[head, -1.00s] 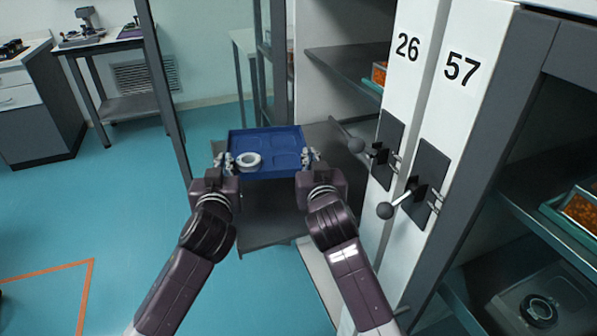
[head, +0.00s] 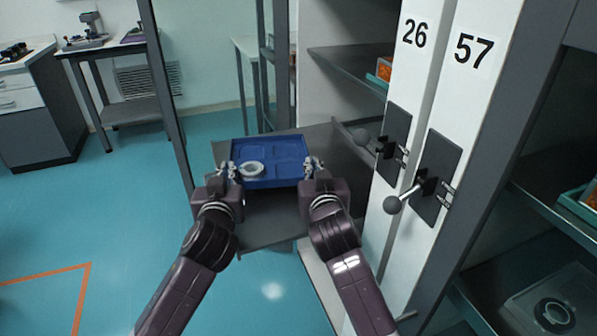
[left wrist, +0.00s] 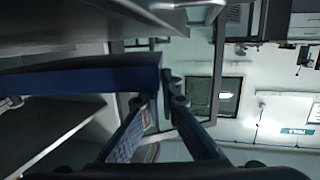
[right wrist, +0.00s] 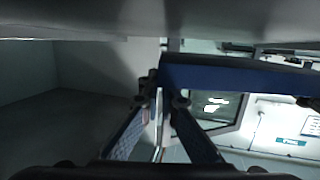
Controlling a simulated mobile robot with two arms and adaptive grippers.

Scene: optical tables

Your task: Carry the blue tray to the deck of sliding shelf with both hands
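The blue tray (head: 283,182) is level between my grippers and carries a white ring-shaped part (head: 252,170) at its left front. My left gripper (head: 233,171) has its fingers at the tray's left edge; the left wrist view shows the blue wall (left wrist: 90,78) between them. My right gripper (head: 311,170) is likewise on the right edge, and the wall also shows in the right wrist view (right wrist: 230,75). The grey deck of the sliding shelf (head: 268,218) is pulled out beneath the tray. In the wrist views a narrow gap seems to separate tray and deck.
A white cabinet front with numbers 26 and 57 (head: 475,50) and ball-ended handles (head: 393,204) stands close to my right arm. A dark upright post (head: 165,95) stands to the left. Shelves with orange-filled containers (head: 384,70) are at the right. Floor at the left is open.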

